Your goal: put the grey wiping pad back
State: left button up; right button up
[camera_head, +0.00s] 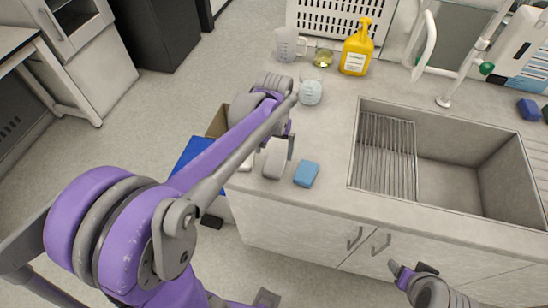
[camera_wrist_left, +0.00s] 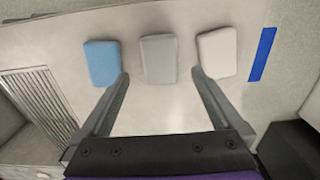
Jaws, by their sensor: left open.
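The grey wiping pad (camera_head: 275,163) lies on the counter near its front left edge. In the left wrist view it is the middle one (camera_wrist_left: 158,58) of three pads. A blue pad (camera_head: 306,174) lies on one side of it and a whitish pad (camera_head: 247,161) on the other, partly hidden by my arm in the head view. My left gripper (camera_head: 284,143) is open and empty above the counter; in the left wrist view its fingertips (camera_wrist_left: 160,75) frame the grey pad without visible contact. Part of my right arm shows at the lower right (camera_head: 408,275); its jaw state is unclear.
A sink (camera_head: 450,190) with a ribbed rack (camera_head: 385,155) is right of the pads. A yellow bottle (camera_head: 356,50), a clear jug (camera_head: 287,44) and a small beaker (camera_head: 323,57) stand at the back. A blue strip (camera_wrist_left: 262,54) lies beyond the whitish pad. The counter between pads and sink is clear.

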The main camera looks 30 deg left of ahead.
aim_at(274, 165)
pick_arm(q)
jog(key=s+d+r+m+t, duration=0.1)
jog(key=s+d+r+t, duration=0.1)
jog(key=s+d+r, duration=0.35)
jog(key=s+d+f+m+t, duration=0.1)
jog(key=s+f+t, duration=0.2)
jog(key=s+f, duration=0.2)
jog(key=shift+s+f+m+t, duration=0.3)
jog(key=shift+s+f, duration=0.05)
jog(key=shift+s, duration=1.5)
